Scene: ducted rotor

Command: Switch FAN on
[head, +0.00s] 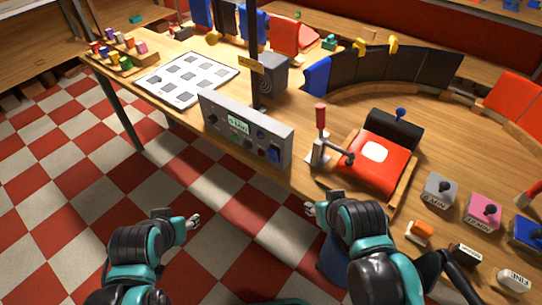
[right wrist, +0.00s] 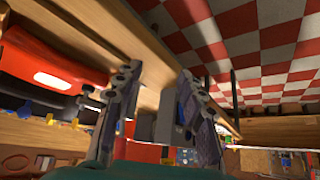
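A grey control panel (head: 245,131) stands on the table's front edge, with a small display, knobs and a blue switch (head: 274,153) at its right end. I cannot read a FAN label on it. Behind it is a grey box with a round dark face (head: 268,76). My right gripper (head: 311,208) is in front of the table edge, right of and apart from the panel. In the right wrist view its two fingers (right wrist: 157,82) are spread, with nothing held. My left gripper (head: 194,222) hangs over the floor, left of the right one; its opening is too small to judge.
A red-handled lever (head: 320,123) and a red machine with a white patch (head: 376,153) stand right of the panel. Several knob boxes, such as a pink one (head: 483,210), sit at the right. A dark post (head: 254,45) rises behind the panel. Floor in front is free.

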